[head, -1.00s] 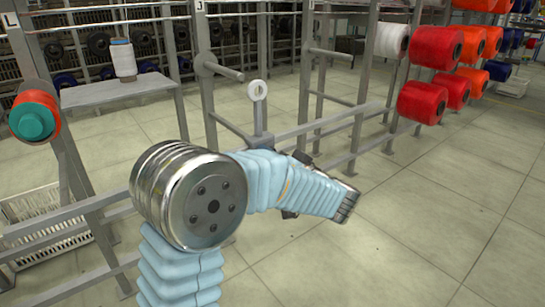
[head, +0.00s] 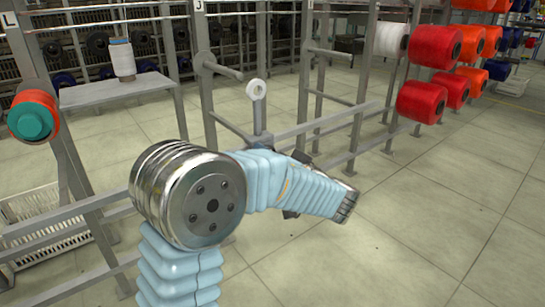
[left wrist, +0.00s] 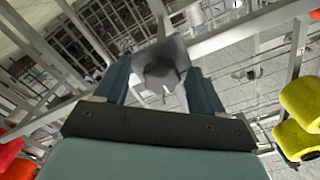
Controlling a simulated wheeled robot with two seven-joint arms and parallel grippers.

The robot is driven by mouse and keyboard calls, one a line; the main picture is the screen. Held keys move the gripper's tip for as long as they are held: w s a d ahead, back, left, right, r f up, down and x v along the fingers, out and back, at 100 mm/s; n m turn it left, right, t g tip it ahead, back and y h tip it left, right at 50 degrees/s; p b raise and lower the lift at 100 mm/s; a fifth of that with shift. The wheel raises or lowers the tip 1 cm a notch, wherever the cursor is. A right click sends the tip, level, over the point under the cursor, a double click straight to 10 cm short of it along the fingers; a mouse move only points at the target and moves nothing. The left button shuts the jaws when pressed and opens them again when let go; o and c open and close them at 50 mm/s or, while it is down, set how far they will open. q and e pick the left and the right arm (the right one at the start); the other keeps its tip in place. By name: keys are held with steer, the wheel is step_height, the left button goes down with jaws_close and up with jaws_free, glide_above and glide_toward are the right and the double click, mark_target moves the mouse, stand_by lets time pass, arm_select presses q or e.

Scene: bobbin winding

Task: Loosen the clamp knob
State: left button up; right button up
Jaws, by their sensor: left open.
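The clamp knob (left wrist: 168,76) is a grey, faceted piece with a darker centre in the left wrist view. It stands between the two dark fingers of my left gripper (left wrist: 160,82). The gripper is open, with one finger on each side of the knob; whether either finger touches it I cannot tell. In the head view my arm in its light blue sleeve crosses the middle, and I cannot make out the fingers or the knob there. My right gripper is not in view.
An orange-red bobbin (head: 36,113) is at the left, above a white crate (head: 45,220). Red spools (head: 420,101) hang at the right; the floor at lower right is clear.

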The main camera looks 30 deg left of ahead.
arm_select(q)
steer(key=v, duration=1.3)
steer(key=shift+s+d+p, duration=0.15)
steer(key=shift+d+p, duration=0.2)
steer(key=shift+p, duration=0.1)
